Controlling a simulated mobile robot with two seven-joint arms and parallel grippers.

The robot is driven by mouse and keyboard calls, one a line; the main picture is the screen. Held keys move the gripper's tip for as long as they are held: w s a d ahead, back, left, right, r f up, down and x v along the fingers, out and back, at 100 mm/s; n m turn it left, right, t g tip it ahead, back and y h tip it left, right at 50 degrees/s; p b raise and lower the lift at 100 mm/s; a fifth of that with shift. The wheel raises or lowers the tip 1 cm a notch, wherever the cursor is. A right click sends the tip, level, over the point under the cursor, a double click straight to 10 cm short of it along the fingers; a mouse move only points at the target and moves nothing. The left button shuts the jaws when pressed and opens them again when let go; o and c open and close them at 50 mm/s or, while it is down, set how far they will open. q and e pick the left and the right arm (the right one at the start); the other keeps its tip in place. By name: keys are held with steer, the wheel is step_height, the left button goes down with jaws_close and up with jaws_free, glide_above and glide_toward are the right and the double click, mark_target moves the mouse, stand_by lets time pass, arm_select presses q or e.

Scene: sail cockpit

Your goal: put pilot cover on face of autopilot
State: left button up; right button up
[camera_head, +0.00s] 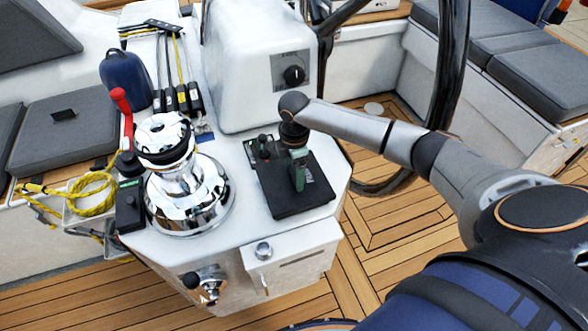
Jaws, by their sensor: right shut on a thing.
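My right gripper (299,168) reaches in from the right and points down over the white console. Its greenish fingers are shut on a flat, black, roughly square piece (305,201), which looks like the pilot cover. This piece lies at the console top, just right of the chrome winch. I cannot tell whether it rests on the surface or sits slightly above it. My left gripper is not in view.
A chrome winch (188,190) stands to the left, with a red-handled lever (122,105) beside it. A small black joystick (264,150) stands behind the black piece. A white pedestal (245,60) with a knob panel (292,72) rises behind. The steering wheel (452,70) is at the right.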

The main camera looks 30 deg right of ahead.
steer(key=shift+f, duration=1.2)
stand_by(1.0)
steer(key=shift+f, duration=0.2)
stand_by(0.5)
steer(key=shift+p, duration=0.45)
stand_by(0.4)
steer(key=o, duration=1.2)
steer(key=shift+o, duration=0.2)
